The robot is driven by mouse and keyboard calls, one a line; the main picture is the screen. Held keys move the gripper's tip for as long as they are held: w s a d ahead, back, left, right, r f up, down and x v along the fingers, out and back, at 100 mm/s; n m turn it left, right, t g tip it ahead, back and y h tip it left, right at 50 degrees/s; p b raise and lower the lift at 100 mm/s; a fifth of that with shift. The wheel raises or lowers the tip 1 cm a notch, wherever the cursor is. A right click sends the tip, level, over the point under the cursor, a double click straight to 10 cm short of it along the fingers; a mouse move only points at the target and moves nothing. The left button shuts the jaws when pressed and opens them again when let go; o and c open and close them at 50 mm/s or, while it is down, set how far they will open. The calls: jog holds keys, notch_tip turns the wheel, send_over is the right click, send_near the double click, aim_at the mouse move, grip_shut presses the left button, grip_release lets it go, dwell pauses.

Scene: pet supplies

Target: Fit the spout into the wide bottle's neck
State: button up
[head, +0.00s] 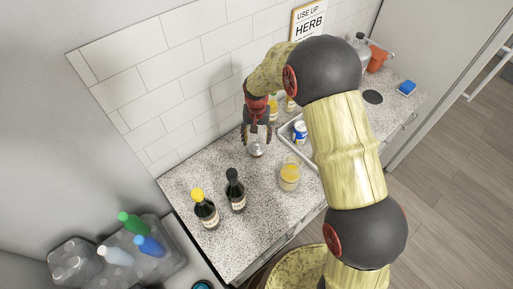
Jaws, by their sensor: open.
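My gripper (256,138) points down over the counter near the tiled wall, and its fingers are apart. A small silvery-grey object (257,150) shows just below and between the fingertips; it may be the spout, but it is too small to tell. I cannot tell whether the fingers touch it. A dark bottle with a dark top (236,192) and a dark bottle with a yellow cap (205,210) stand upright at the front left of the counter, apart from the gripper. Which bottle is the wide one is not clear.
A glass jar with yellowish contents (290,174) stands right of the gripper. A blue-and-white can (299,131) is near a metal tray (284,136), partly behind my arm. A blue sponge (407,88) lies far right.

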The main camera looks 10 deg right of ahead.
aim_at(257, 149)
notch_tip(257, 149, down, 8)
jog(key=shift+r, duration=0.15)
dwell(0.4)
jog(key=c, duration=0.4)
jog(key=c, duration=0.5)
